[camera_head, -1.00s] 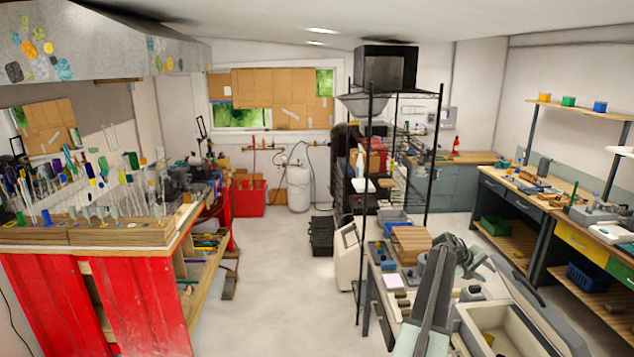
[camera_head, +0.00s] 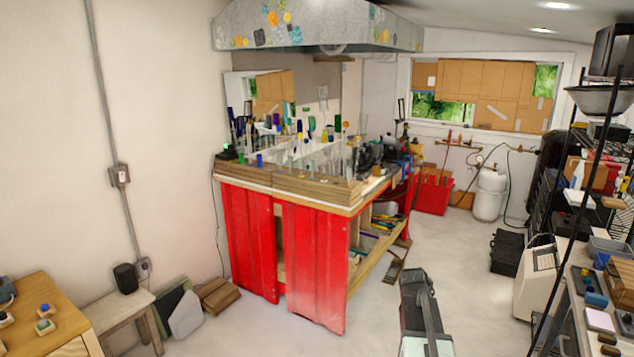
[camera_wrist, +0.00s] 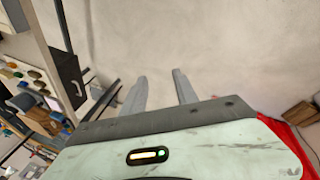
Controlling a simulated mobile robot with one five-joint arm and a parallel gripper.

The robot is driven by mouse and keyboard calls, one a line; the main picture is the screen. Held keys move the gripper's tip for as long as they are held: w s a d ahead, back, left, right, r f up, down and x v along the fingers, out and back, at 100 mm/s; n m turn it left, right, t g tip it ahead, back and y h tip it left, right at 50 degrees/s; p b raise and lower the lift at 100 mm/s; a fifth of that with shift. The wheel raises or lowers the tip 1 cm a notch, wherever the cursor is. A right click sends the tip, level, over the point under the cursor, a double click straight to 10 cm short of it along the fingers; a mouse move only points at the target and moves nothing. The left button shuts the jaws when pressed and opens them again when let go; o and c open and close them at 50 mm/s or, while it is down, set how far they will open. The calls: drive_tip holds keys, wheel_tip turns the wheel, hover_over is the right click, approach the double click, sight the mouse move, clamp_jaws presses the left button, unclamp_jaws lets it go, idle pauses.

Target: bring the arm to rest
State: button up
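My arm (camera_head: 425,345) rises from the bottom edge of the head view, right of centre, over bare floor beside the red bench. In the wrist view my gripper (camera_wrist: 160,85) points toward pale floor. Its two grey fingers stand apart, with only floor showing between them. It holds nothing that I can see. The fingertips are not clear in the head view.
A red bench (camera_head: 318,270) crowded with glass rods and tools stands left of my arm. A shelf and work table (camera_head: 575,330) are at the right. A small wooden stool (camera_head: 128,302) is at the left.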

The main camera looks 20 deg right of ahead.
drive_tip(key=s+a+f+n+y+b, duration=0.1)
drive_tip(key=a+f+b, duration=0.1)
drive_tip(key=a, duration=0.9)
drive_tip(key=s+a+f+n+y+b, duration=0.1)
drive_tip(key=s+a+f+b, duration=0.1)
drive_tip(key=a, duration=0.9)
drive_tip(key=s+a+f+n+y+b, duration=0.1)
drive_tip(key=a+f, duration=0.3)
drive_tip(key=a, duration=0.7)
drive_tip(key=shift+s+a+f+n+g+y+b, duration=0.2)
drive_tip(key=shift+f+n+g+y+b, duration=0.1)
drive_tip(key=shift+b, duration=0.25)
drive_tip(key=shift+d, duration=0.1)
